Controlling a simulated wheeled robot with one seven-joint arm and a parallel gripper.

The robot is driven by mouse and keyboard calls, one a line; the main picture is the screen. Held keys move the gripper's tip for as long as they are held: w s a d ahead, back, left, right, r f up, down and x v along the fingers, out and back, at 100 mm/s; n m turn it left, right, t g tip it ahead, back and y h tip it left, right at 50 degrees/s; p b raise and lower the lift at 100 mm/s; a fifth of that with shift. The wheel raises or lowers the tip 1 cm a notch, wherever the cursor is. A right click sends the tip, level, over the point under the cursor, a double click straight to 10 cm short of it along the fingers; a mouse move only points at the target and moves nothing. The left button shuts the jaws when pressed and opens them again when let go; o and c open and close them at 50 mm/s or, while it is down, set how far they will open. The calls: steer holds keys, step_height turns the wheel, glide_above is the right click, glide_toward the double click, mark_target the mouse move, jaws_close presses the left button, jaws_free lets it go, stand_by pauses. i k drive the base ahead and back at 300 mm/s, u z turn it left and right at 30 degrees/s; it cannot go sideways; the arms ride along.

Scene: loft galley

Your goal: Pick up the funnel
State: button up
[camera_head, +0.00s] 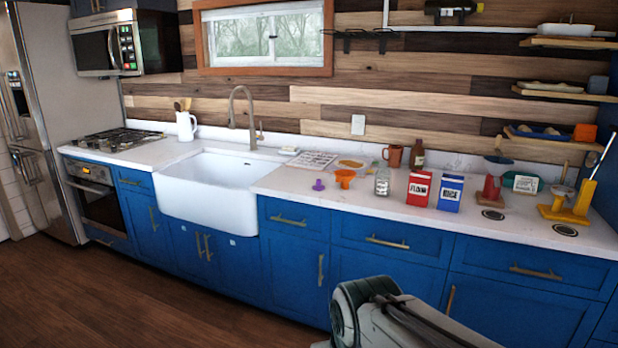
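An orange funnel-like piece (345,178) with a wide top and narrower lower part stands on the white counter, right of the sink. A small purple piece (318,185) stands just left of it, apart from it; its shape is too small to make out, and it could also be a funnel. My arm shows at the bottom centre, well in front of the blue cabinets. My gripper cannot be made out in this view.
Right of the orange piece stand a glass jar (382,183), a red flour box (419,188) and a blue rice box (448,193). Behind are a brown mug (393,155) and a bottle (417,155). The sink (207,183) lies left. The wooden floor (130,295) is clear at left.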

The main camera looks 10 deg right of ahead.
mark_target(345, 176)
steer(key=u, duration=0.45)
steer(key=i, duration=1.75)
steer(key=z, duration=0.2)
steer(key=i, duration=1)
steer(key=z, duration=1.5)
steer(key=i, duration=0.7)
steer(key=z, duration=0.65)
